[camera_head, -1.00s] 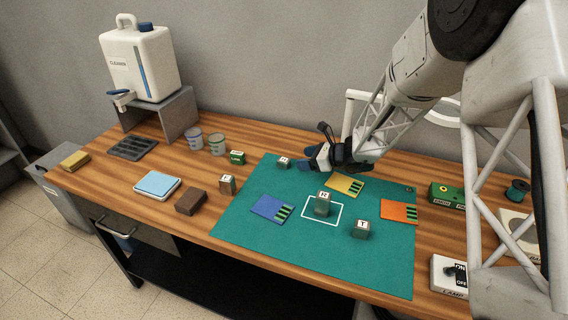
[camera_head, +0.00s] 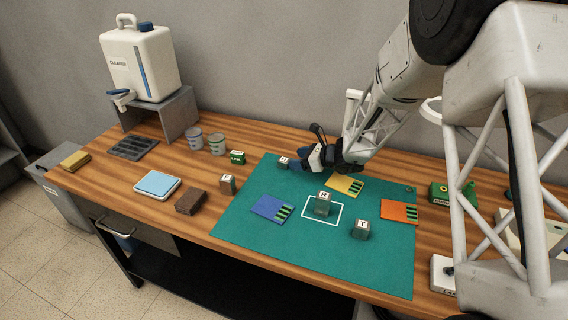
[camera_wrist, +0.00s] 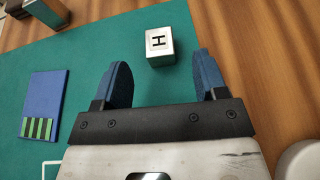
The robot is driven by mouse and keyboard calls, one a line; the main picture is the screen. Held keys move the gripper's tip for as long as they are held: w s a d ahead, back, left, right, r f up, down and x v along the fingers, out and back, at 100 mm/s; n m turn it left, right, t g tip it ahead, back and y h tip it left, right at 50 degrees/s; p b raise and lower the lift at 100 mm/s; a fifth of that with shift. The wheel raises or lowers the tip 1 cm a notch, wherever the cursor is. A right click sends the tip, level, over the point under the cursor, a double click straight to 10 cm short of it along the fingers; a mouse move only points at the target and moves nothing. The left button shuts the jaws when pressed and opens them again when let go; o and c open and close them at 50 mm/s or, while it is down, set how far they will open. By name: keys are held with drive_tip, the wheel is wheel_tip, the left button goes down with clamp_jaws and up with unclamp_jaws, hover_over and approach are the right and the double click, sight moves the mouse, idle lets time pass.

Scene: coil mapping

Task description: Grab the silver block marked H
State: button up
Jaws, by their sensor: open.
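The silver block marked H (camera_wrist: 160,47) lies on the green mat (camera_wrist: 88,24) near the mat's edge. In the head view the block (camera_head: 283,162) is at the back left of the mat. My gripper (camera_wrist: 164,68) is open and empty, with its two blue fingers on either side of a clear gap. In the head view my gripper (camera_head: 302,163) is just right of the block; whether they touch is unclear there.
A blue card (camera_head: 271,208), a yellow card (camera_head: 344,186) and an orange card (camera_head: 399,212) lie on the mat. Block R (camera_head: 323,203) is in the white outline, block T (camera_head: 361,230) to its right. Block F (camera_head: 227,184) and a green block (camera_head: 237,157) stand left of the mat.

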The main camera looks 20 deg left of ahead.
sight(285, 159)
drive_tip(key=shift+x, duration=2.6)
drive_tip(key=shift+s, duration=0.1)
drive_tip(key=shift+c, duration=0.5)
drive_tip(key=c, duration=1)
